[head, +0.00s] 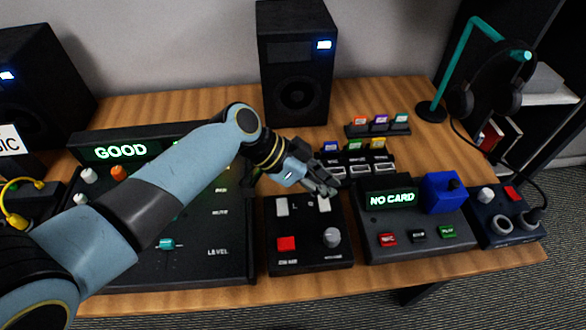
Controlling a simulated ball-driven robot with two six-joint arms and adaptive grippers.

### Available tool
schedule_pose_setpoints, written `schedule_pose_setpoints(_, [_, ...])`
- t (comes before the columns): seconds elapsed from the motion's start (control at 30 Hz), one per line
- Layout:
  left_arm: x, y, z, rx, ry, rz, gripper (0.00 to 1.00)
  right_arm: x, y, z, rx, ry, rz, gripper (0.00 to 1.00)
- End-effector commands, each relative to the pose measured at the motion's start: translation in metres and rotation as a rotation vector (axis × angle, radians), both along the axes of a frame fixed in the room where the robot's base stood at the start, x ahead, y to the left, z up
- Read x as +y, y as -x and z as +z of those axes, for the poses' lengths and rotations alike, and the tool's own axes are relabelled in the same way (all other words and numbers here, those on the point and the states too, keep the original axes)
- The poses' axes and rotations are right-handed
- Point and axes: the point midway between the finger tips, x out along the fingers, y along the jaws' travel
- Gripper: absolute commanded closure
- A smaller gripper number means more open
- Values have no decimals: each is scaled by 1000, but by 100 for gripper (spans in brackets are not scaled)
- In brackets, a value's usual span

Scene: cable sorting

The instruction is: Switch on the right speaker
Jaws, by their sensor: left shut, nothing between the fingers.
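The right speaker (295,70) is a black box at the back of the desk, with a lit blue indicator near its top. The left speaker (45,85) at the far left also shows a blue light. A small black control box (310,262) at the front has two pale switches, a red button (286,243) and a grey knob (331,237). An "L" is legible by the left switch (281,206). My left gripper (330,190) is shut and empty, right above the right switch (323,205) and partly covering it. I cannot tell if it touches. My right gripper is not in view.
A mixer panel (225,265) reading "GOOD" lies under my left arm. Right of the control box are a "NO CARD" unit (410,240) with a blue block (443,192), and a smaller box (505,230). Card racks (355,165) stand behind. Headphones hang on a teal stand (450,70).

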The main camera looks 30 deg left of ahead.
Motion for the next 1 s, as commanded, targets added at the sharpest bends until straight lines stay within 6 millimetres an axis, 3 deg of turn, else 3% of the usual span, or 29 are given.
schedule_pose_setpoints(0.03, [1, -2, 18, -3, -3, 1, 100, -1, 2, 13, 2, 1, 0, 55])
schedule_pose_setpoints(0.23, [28, 23, 43, -2, -5, -1, 100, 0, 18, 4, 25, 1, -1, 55])
schedule_pose_setpoints(0.43, [46, 39, 66, -1, -5, 0, 100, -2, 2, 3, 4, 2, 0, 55])
schedule_pose_setpoints(0.57, [51, 44, 74, -1, -2, 1, 100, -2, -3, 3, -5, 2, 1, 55])
schedule_pose_setpoints(1.0, [52, 45, 77, 0, -1, 2, 100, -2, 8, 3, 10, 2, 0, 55])
